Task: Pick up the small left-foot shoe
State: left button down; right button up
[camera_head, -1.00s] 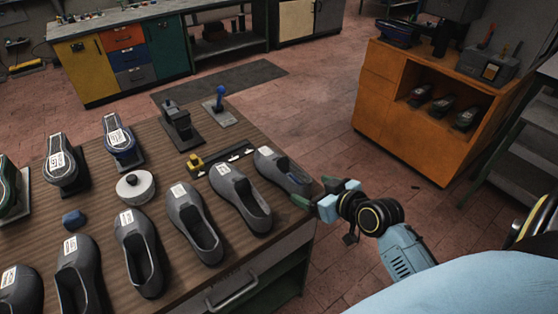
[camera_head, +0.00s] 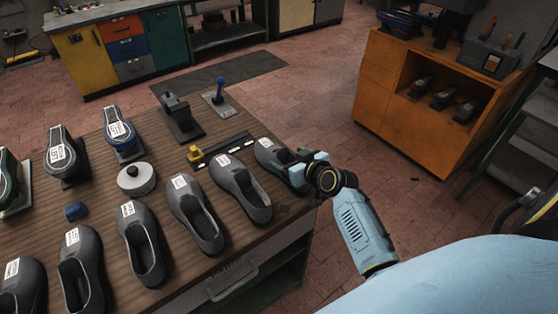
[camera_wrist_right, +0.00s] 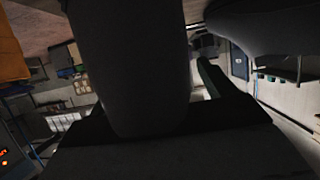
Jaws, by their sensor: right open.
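A row of grey slip-on shoes with white labels stands on the wooden bench. The labels are too small to read, so I cannot tell by them which is the small left-foot shoe. My right gripper (camera_head: 305,168) is open at the heel end of the rightmost shoe (camera_head: 268,151), its fingers around or beside that heel and partly hiding it. In the right wrist view a large grey shape, probably this shoe (camera_wrist_right: 128,70), stands up close between the jaws, with a dark finger (camera_wrist_right: 212,82) on its right. My left gripper is out of view.
The nearest other shoe (camera_head: 241,188) stands close to the left. An orange cabinet (camera_head: 385,95) stands across the aisle.

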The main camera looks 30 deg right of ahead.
jog(key=shift+x, duration=0.95)
jog(key=shift+f, duration=0.1)
jog(key=c, duration=1.6)
jog(key=shift+d, duration=0.1)
jog(key=shift+c, duration=0.3)
